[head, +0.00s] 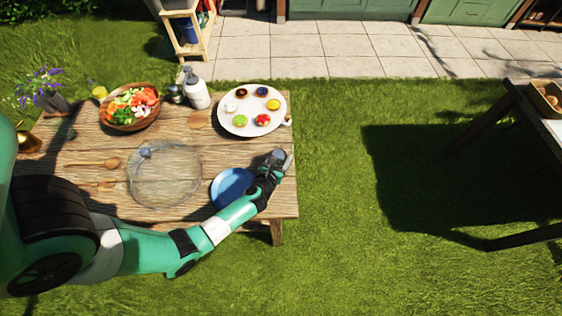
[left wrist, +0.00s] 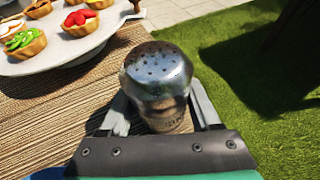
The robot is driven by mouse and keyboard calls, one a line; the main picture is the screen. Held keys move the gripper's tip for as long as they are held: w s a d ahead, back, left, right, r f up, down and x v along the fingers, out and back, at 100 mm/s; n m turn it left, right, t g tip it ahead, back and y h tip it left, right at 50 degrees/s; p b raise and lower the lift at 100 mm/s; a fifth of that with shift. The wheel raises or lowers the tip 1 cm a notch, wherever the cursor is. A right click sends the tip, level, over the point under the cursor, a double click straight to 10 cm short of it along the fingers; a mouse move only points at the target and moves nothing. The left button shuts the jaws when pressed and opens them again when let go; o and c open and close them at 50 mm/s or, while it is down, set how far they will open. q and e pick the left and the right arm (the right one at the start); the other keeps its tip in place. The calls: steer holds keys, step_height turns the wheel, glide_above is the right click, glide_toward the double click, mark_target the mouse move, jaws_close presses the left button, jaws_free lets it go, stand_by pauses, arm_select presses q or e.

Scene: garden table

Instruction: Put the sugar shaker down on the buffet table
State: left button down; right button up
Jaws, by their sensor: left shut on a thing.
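The sugar shaker (left wrist: 158,82) has a shiny metal top with holes. My left gripper (left wrist: 160,120) is shut on it, with one finger on each side, in the left wrist view. In the head view my left gripper (head: 278,160) is over the right end of the wooden garden table (head: 210,150), between the white platter and the blue plate. The shaker is mostly hidden by the gripper there. Whether its base touches the table cannot be told. A second dark table (head: 510,100) stands on the grass at the right. My right gripper is not in view.
A white platter (head: 240,127) of tarts is close behind the gripper. A blue plate (head: 228,188) lies to its left. A glass plate (head: 165,190), a salad bowl (head: 110,118) and a white pump bottle (head: 198,97) stand further left. Open grass separates the tables.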

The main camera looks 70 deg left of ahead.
arm_select(q)
steer(key=shift+f, duration=0.7)
steer(key=shift+d+r, duration=0.1)
steer(key=shift+r, duration=0.1)
steer(key=shift+f, duration=0.1)
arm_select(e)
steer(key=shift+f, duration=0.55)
arm_select(q)
steer(key=shift+c, duration=0.6)
jaws_free()
steer(key=shift+s+d+r, duration=0.1)
steer(key=shift+r, duration=0.1)
steer(key=p+v, duration=0.3)
steer(key=v, duration=0.8)
steer(key=shift+s+d+p, duration=0.25)
steer(key=shift+s+p, duration=0.05)
steer(key=shift+p, duration=0.05)
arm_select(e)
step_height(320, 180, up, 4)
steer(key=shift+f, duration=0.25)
